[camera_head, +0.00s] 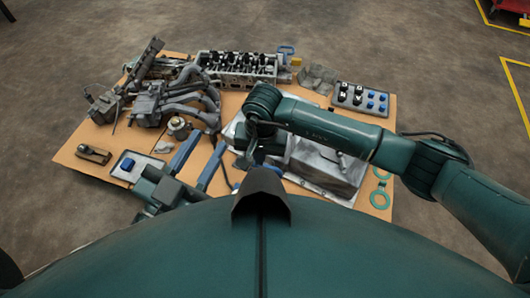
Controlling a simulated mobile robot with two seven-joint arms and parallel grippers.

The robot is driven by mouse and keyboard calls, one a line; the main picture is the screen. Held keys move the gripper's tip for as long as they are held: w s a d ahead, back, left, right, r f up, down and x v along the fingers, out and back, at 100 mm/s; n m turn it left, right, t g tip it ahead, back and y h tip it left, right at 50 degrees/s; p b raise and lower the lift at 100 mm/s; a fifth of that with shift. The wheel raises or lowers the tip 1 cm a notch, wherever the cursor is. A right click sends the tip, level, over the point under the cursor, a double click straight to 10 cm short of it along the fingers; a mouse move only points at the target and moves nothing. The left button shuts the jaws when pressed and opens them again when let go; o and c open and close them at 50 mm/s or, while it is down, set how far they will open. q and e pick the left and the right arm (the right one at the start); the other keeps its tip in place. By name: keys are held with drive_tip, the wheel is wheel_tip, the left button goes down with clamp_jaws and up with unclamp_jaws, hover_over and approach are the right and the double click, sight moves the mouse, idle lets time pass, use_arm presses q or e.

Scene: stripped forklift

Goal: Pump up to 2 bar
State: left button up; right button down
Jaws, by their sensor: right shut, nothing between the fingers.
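I cannot make out a pump or a readable pressure gauge. A small round metal part (178,127) with a pale top stands on the table left of centre; I cannot tell what it is. My right arm reaches in from the right, and my right gripper (244,160) points down over the middle of the table, beside a grey metal housing. It is shut and empty, partly hidden by its own wrist.
The tan table (78,165) carries an engine head (236,67) at the back, manifold pipes (185,100) at left and a grey housing (325,172) at right. A tray of blue and black caps (360,98) lies back right. Green rings (380,199) lie at the right edge.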

sight(264, 168)
use_arm(q)
drive_tip(key=shift+w+f, duration=0.1)
drive_tip(key=shift+w, duration=0.15)
use_arm(e)
drive_tip(key=shift+w+d+r+t+h, duration=0.15)
drive_tip(key=shift+w+d+t+h, duration=0.25)
drive_tip(key=shift+w, duration=0.4)
drive_tip(key=shift+d, duration=0.1)
drive_tip(key=f+b, duration=0.4)
drive_tip(key=f, duration=0.1)
drive_tip(key=shift+w+f, duration=0.2)
drive_tip(key=shift+f, duration=0.1)
drive_tip(key=shift+f+b, duration=0.3)
use_arm(q)
drive_tip(key=shift+w+d+r+m+t+h, duration=0.15)
drive_tip(key=shift+w+r+t+h, duration=0.1)
drive_tip(key=shift+r+h, duration=0.25)
drive_tip(key=shift+w+d+r+m+t+h, duration=0.15)
drive_tip(key=shift+r+t+h, duration=0.1)
drive_tip(key=shift+r+h, duration=0.2)
use_arm(e)
drive_tip(key=shift+w+f, duration=0.15)
drive_tip(key=shift+f, duration=0.3)
use_arm(q)
drive_tip(key=shift+a, duration=0.1)
drive_tip(key=shift+b, duration=0.3)
